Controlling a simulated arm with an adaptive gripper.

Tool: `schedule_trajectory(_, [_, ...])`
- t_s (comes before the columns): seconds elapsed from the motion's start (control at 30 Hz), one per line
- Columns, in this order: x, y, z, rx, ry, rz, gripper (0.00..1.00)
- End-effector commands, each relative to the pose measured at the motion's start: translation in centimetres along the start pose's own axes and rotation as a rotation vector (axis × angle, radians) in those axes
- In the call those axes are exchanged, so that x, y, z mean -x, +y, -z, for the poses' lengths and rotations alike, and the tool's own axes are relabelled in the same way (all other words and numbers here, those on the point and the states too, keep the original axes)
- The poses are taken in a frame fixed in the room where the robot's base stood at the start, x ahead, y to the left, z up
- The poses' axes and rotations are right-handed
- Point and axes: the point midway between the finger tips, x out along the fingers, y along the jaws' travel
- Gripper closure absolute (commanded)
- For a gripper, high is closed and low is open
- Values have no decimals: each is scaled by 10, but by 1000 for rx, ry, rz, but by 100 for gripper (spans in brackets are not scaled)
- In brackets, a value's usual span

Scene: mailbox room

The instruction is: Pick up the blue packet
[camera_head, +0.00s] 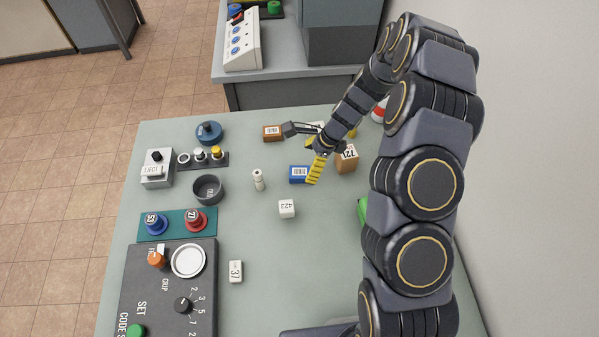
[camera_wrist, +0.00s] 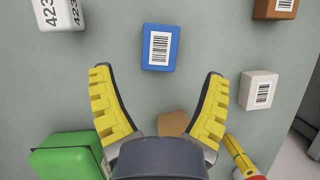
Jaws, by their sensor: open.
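The blue packet (camera_head: 298,174) lies on the grey-green table, with a white barcode label facing up. In the wrist view the blue packet (camera_wrist: 160,47) is at the top centre, ahead of the fingertips and roughly midway between them. My gripper (camera_wrist: 158,75) is open, its two yellow ridged fingers spread wide with nothing between the tips. In the head view my gripper (camera_head: 308,152) hangs over the table just right of the packet, one yellow finger close in front of the packet's right end. The gap to the packet is hard to judge.
A brown box (camera_head: 273,133) lies behind the packet, and a brown labelled box (camera_head: 346,162) stands to its right. A white box (camera_head: 287,208) stands nearer. A green object (camera_wrist: 67,158) and a white barcode box (camera_wrist: 258,90) flank my gripper.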

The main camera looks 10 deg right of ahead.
Motion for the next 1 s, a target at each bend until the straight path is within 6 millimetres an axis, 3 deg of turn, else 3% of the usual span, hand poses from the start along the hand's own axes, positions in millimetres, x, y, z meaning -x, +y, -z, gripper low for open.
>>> schedule_trajectory(0.3, [-44,1,-7,3,0,-2,23])
schedule_trajectory(0.6, [-47,0,-7,3,0,1,23])
schedule_trajectory(0.67, [-47,1,-7,3,0,1,45])
schedule_trajectory(0.77, [-47,1,-7,3,-1,1,87])
schedule_trajectory(1.0, [-47,1,-7,3,0,1,91])
